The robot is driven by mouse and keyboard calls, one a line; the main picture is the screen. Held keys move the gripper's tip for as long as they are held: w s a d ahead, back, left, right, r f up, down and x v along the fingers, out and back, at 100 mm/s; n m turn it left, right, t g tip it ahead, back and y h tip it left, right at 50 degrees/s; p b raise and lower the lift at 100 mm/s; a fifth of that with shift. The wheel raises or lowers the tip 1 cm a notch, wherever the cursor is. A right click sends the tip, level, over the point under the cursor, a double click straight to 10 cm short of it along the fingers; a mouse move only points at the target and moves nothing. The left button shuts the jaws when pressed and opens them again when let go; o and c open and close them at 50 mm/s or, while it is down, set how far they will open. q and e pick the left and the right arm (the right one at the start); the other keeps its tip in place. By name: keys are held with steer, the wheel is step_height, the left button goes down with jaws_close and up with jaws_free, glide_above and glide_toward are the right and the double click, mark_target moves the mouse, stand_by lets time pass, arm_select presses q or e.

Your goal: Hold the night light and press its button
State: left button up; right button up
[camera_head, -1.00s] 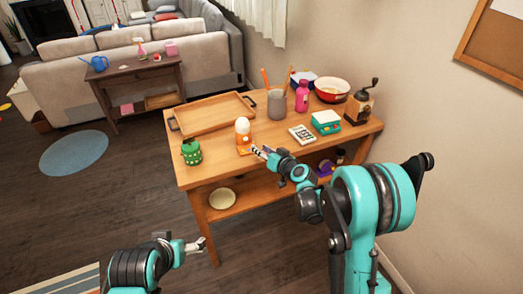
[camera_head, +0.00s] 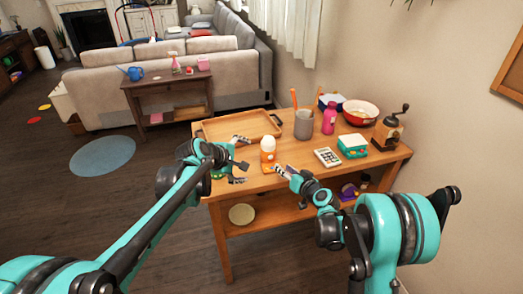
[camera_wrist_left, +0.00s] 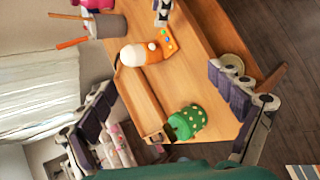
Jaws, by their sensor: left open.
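The night light, with a white dome and an orange body, stands upright on the wooden table (camera_head: 222,186) in the head view (camera_head: 268,146). In the left wrist view the night light (camera_wrist_left: 134,54) shows an orange panel with small coloured buttons. My left gripper (camera_head: 240,160) is open and empty, to the left of the night light and apart from it, its fingers spread toward it. My right gripper (camera_head: 280,171) is at the front right of the night light, close to its base. I cannot tell whether it touches or how its fingers stand.
A green dotted jar (camera_wrist_left: 186,122) is close to my left gripper, mostly hidden in the head view. Behind are a wooden tray (camera_head: 240,124) and a grey cup (camera_head: 303,125) with pencils. A calculator (camera_head: 327,157) and a green-white box (camera_head: 352,146) stand to the right.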

mark_target(263, 149)
arm_select(q)
steer(key=w+d+f+n+h, duration=0.1)
steer(key=w+f+n, duration=0.2)
steer(key=w, duration=0.3)
steer(key=w+d+f+n+t+h, duration=0.1)
steer(key=w+d+f+n, duration=0.1)
steer(key=w+f+n, duration=0.2)
steer(key=w+d+f+n+h, duration=0.1)
steer(key=w+f+n, duration=0.3)
steer(key=w, duration=0.5)
steer(key=shift+w+d+n+t, duration=0.35)
steer(key=shift+d+n+t, duration=0.05)
steer(key=shift+n, duration=0.3)
steer(key=shift+w+d+f+h, duration=0.35)
steer(key=shift+w+f+h, duration=0.05)
steer(key=shift+w, duration=0.05)
steer(key=x, duration=0.6)
steer(key=shift+w+d+f, duration=0.2)
steer(key=shift+w, duration=0.1)
steer(key=c, duration=1.4)
steer(key=shift+c, duration=0.2)
arm_select(e)
steer(key=shift+c, duration=0.2)
jaws_close()
arm_select(q)
steer(key=shift+c, duration=0.3)
